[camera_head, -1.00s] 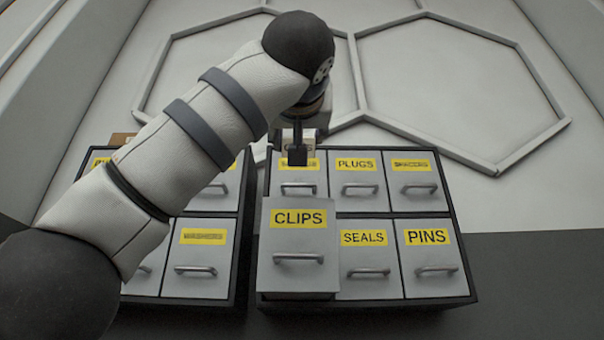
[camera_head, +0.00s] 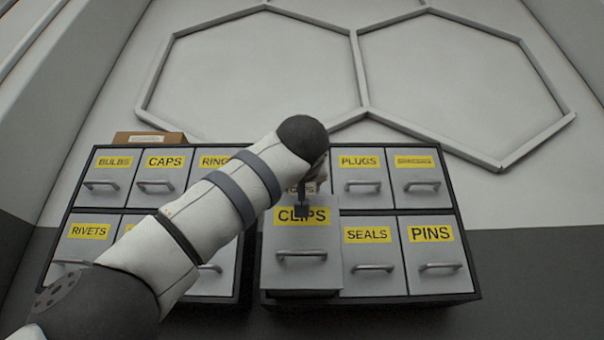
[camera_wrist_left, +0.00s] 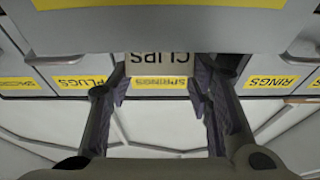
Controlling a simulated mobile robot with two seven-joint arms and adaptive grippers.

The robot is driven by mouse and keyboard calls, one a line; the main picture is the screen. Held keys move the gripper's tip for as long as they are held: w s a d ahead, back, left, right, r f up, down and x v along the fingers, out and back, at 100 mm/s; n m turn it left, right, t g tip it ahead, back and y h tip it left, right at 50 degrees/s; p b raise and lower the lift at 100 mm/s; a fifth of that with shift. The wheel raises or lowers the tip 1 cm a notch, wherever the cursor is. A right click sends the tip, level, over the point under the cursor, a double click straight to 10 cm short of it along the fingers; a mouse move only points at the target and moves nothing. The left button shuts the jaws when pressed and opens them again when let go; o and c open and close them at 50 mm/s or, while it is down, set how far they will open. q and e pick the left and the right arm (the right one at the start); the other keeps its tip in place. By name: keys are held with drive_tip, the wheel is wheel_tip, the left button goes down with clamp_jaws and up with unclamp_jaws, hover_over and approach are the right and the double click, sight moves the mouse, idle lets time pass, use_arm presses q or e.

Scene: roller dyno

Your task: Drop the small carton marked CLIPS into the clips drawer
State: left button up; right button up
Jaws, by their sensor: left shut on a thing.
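The small carton marked CLIPS (camera_wrist_left: 160,63) is between the fingers of my left gripper (camera_wrist_left: 163,82) in the left wrist view, its lettering upside down there. In the head view my left gripper (camera_head: 302,205) points down at the top of the clips drawer (camera_head: 288,241), and a dark finger overlaps its yellow label. Only a little of the carton (camera_head: 311,187) shows there, partly hidden by my gripper. The clips drawer is pulled out from the lower row. Its inside is hidden, so I cannot tell whether the carton is within its opening. My right gripper is not in view.
The closed PLUGS (camera_head: 361,187), SEALS (camera_head: 368,257) and PINS (camera_head: 432,255) drawers are right of the clips drawer. Another drawer cabinet stands at left, partly behind my arm. A brown box (camera_head: 150,138) lies on top of it.

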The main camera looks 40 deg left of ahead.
use_arm(q)
drive_tip(key=o, duration=1.3)
drive_tip(key=s+d+r, duration=0.2)
drive_tip(key=s+d, duration=0.4)
drive_tip(key=s, duration=0.1)
drive_tip(key=shift+s+d, duration=0.25)
drive_tip(key=shift+s, duration=0.1)
